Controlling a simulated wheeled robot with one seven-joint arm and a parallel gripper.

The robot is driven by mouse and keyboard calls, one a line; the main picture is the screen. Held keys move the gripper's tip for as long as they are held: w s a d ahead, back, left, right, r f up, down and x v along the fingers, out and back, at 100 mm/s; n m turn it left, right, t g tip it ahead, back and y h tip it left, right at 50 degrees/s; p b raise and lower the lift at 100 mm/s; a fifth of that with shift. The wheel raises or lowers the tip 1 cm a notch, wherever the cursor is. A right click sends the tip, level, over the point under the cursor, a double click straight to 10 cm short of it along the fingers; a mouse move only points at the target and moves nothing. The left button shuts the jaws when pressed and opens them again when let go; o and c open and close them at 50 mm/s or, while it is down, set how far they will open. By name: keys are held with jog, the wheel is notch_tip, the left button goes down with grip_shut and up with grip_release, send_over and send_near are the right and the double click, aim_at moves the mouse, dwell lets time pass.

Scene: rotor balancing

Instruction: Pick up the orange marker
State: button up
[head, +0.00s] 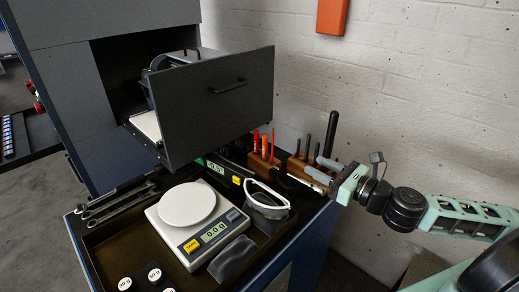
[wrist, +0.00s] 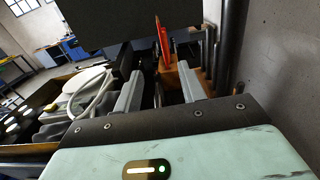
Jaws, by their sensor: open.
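The orange marker (head: 264,148) stands upright in a wooden block (head: 258,166), between red slim tools. In the wrist view an orange-red stick (wrist: 164,45) rises from a wooden block beyond the fingers; I cannot tell there which of the sticks it is. My gripper (head: 313,168) is open with nothing between its two grey fingers. In the head view it is to the right of the marker, by a second wooden block (head: 298,163) with dark tools. The wrist view shows both fingers (wrist: 161,75) spread apart.
An open drawer with a dark front (head: 222,105) juts out left of and above the blocks. A scale (head: 200,228), safety glasses (head: 268,200) and wrenches (head: 115,203) lie on the bench. A white brick wall (head: 400,90) stands behind.

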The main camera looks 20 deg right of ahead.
jog(key=b, duration=0.6)
send_over(265, 153)
jog(key=v, duration=0.3)
jog(key=shift+w, duration=0.7)
grip_shut()
